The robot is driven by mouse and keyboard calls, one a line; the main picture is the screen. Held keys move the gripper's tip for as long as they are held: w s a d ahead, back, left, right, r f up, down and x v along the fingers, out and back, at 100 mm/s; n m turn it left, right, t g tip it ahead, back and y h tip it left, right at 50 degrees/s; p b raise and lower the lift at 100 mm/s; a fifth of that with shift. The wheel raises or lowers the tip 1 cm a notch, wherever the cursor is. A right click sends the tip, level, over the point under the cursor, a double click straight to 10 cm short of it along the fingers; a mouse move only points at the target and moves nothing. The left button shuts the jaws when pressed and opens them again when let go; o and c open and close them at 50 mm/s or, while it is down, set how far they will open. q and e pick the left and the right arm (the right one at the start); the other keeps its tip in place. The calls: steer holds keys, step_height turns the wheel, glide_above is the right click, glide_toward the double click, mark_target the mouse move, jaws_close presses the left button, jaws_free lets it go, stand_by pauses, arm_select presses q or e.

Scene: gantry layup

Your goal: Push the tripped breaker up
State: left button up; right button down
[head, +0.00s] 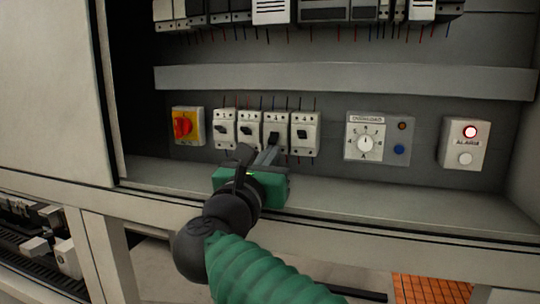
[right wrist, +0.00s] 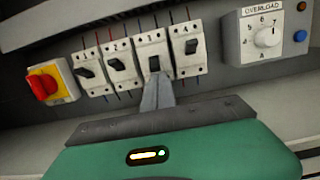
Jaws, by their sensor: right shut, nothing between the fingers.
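Four numbered white breakers stand in a row on the cabinet's back panel. Breaker 3 (head: 276,122) has its dark lever lower than its neighbours' levers; it also shows in the right wrist view (right wrist: 150,46). My right gripper (head: 271,152) is shut and empty, with its fingertips just below the lever of breaker 3. In the right wrist view the fingertips (right wrist: 157,82) overlap the lower part of that breaker. I cannot tell whether they touch the lever. My left gripper is not in view.
A red rotary switch on yellow (head: 183,125) is left of the breakers. An overload dial box (head: 366,144) and an alarm box (head: 465,140) with a lit red lamp are to the right. A grey duct (head: 340,80) runs above; the cabinet's lower ledge (head: 400,198) lies below.

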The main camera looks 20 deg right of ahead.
steer(key=shift+w+a, duration=0.3)
steer(key=shift+a, duration=0.15)
steer(key=shift+s+d+r+p, duration=0.1)
steer(key=shift+d+p, duration=0.1)
steer(key=shift+p, duration=0.25)
steer(key=shift+s+d+g, duration=0.2)
steer(key=shift+d+g, duration=0.05)
steer(key=shift+g, duration=0.15)
steer(key=shift+p, duration=0.3)
steer(key=shift+a+r+y, duration=0.1)
steer(key=shift+a+y, duration=0.05)
steer(key=shift+y, duration=0.25)
